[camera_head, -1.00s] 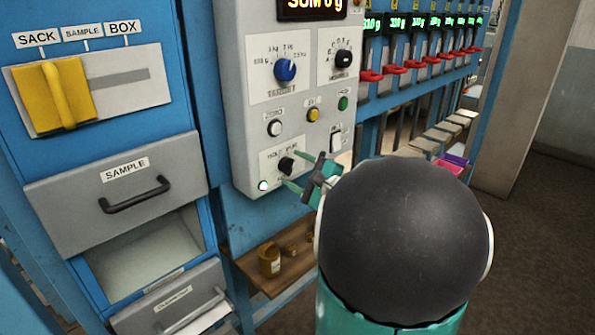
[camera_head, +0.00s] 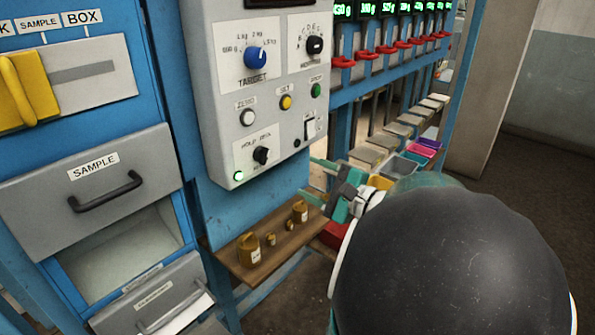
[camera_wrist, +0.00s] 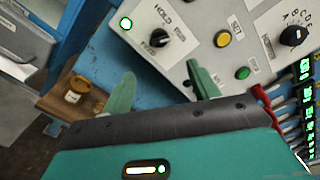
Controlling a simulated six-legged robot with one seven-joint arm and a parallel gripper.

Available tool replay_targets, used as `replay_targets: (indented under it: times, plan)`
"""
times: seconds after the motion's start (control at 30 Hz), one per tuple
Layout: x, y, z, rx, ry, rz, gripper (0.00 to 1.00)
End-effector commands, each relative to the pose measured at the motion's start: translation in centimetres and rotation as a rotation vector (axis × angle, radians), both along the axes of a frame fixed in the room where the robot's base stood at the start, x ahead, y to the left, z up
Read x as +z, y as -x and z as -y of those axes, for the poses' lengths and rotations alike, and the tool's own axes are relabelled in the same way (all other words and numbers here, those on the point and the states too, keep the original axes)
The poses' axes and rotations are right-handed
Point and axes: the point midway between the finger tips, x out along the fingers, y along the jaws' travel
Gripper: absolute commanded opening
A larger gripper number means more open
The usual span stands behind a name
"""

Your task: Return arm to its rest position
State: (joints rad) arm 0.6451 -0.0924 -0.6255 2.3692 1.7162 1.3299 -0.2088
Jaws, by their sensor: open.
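My gripper (camera_head: 329,179) is open and empty, with its two green fingers apart. In the head view it is just right of and below the grey control panel (camera_head: 224,158), beside the wooden shelf. In the wrist view my gripper (camera_wrist: 163,88) shows its fingers spread in front of the panel's lower part, with the HOLD knob (camera_wrist: 159,38) above and between them. I cannot tell how far the fingertips are from the panel. My arm's large dark rounded link covers the lower right of the head view.
A wooden shelf (camera_head: 225,256) holds several brass weights. A SAMPLE drawer (camera_head: 90,190) and a yellow slider (camera_head: 27,92) are at left. Red levers (camera_head: 343,62) and coloured bins (camera_head: 419,151) line the right side. Bare floor (camera_head: 530,165) lies at far right.

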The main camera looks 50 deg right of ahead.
Motion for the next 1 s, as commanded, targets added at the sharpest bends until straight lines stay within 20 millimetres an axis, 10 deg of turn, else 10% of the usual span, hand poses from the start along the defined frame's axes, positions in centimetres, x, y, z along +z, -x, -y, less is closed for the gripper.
replay_targets:
  times: [0.77, 1.0]
  plan:
    - [0.0, 0.7, -0.4, 0.014, 0.003, -0.006, 0.60]
    - [-1.1, -2.6, -9.9, 0.314, 0.123, -0.156, 0.60]
